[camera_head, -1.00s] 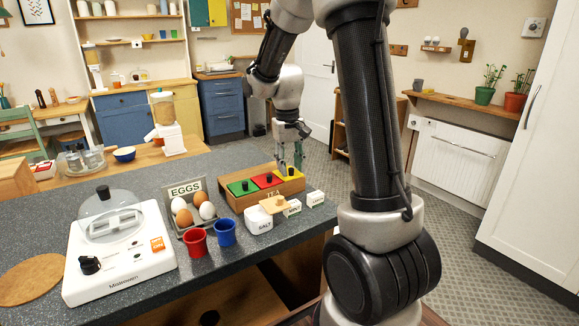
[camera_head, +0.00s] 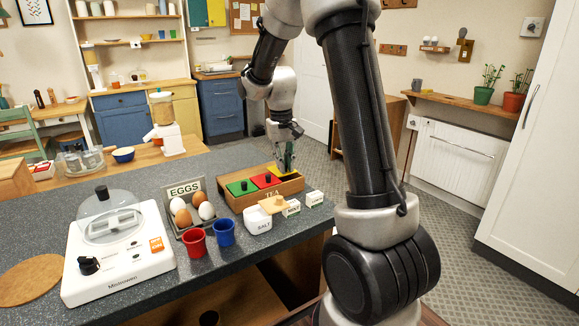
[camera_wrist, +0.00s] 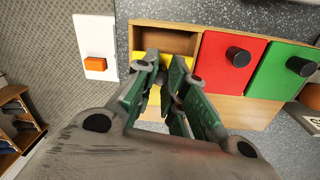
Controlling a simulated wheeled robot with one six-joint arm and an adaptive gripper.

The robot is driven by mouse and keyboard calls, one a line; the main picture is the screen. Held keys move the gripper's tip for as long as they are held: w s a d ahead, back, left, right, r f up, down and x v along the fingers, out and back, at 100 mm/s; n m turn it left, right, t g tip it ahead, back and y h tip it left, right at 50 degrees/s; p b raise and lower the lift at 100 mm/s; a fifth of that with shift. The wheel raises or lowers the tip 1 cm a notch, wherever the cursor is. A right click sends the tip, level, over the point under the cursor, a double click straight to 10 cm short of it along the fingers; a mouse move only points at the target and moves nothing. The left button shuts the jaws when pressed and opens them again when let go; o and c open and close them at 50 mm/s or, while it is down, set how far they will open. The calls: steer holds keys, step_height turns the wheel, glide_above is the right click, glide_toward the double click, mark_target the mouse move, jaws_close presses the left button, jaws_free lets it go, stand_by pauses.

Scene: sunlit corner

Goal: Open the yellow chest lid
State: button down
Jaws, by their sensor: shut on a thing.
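The wooden tea chest (camera_head: 262,195) stands on the dark counter with green (camera_head: 243,187), red (camera_head: 265,180) and yellow (camera_head: 281,167) lids in a row. It also shows in the wrist view (camera_wrist: 240,111). The yellow lid is raised and partly off its compartment; in the wrist view the bare wooden inside (camera_wrist: 165,40) shows beside the yellow edge (camera_wrist: 150,57). My gripper (camera_head: 286,166) is at the yellow lid, and in the wrist view (camera_wrist: 164,72) its green fingers are shut on it. The red and green lids lie flat.
A salt box (camera_head: 258,220) and small labelled boxes (camera_head: 291,208) stand just in front of the chest. An egg holder (camera_head: 186,190) and red (camera_head: 194,243) and blue (camera_head: 225,233) cups are to the left. The counter behind the chest is clear.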

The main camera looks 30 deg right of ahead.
mark_target(275, 166)
steer(key=w, duration=0.4)
steer(key=shift+w+r, duration=0.1)
steer(key=shift+w, duration=0.05)
steer(key=c, duration=1.4)
jaws_free()
steer(key=r, duration=1.2)
steer(key=shift+a, duration=0.4)
steer(key=shift+w, duration=0.15)
